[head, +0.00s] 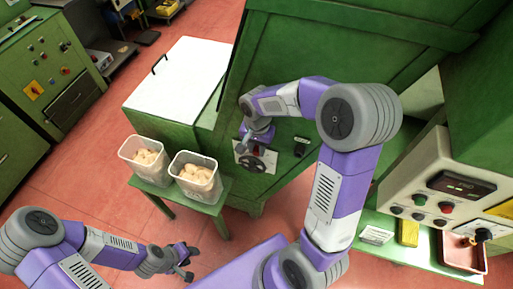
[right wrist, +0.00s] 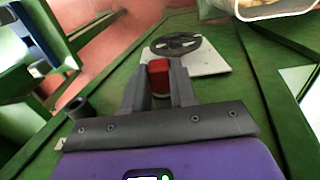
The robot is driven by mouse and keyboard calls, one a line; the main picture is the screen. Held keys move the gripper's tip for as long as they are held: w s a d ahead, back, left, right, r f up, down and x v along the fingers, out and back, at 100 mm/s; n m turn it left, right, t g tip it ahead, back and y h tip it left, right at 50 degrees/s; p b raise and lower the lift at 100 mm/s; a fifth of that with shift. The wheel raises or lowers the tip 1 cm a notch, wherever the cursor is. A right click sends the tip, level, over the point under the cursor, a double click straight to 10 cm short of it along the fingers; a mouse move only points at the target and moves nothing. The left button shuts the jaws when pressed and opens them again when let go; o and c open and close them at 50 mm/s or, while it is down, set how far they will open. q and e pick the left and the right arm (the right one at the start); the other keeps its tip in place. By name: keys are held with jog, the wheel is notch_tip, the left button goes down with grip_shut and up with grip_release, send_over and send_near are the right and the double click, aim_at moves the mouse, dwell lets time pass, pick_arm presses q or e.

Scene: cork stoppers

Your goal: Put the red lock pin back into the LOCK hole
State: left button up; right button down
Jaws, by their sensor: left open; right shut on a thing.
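My right gripper (head: 257,142) is shut on the red lock pin (right wrist: 159,67), whose red head sits between the two fingers. A bit of red also shows just below the gripper in the head view (head: 258,151). The pin is in front of the green machine panel, beside the white plate (right wrist: 211,62) with a dark handwheel (right wrist: 175,43). The LOCK hole cannot be made out; the fingers and pin hide that part. I cannot tell whether the pin's tip touches the panel. My left gripper (head: 188,262) is open and empty, low at the left, away from the panel.
A black cylindrical fitting (head: 301,146) stands out from the panel right of the handwheel. Two clear bins of corks (head: 146,143) (head: 196,163) stand on a green bench at the left. A control box (head: 447,196) and a red tray (head: 461,266) are at the right.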

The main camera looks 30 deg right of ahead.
jog(key=c, duration=0.8)
grip_release()
jog(key=shift+r, duration=0.1)
notch_tip(320, 180, up, 8)
jog(key=shift+f+p, duration=0.25)
jog(key=shift+p, duration=0.35)
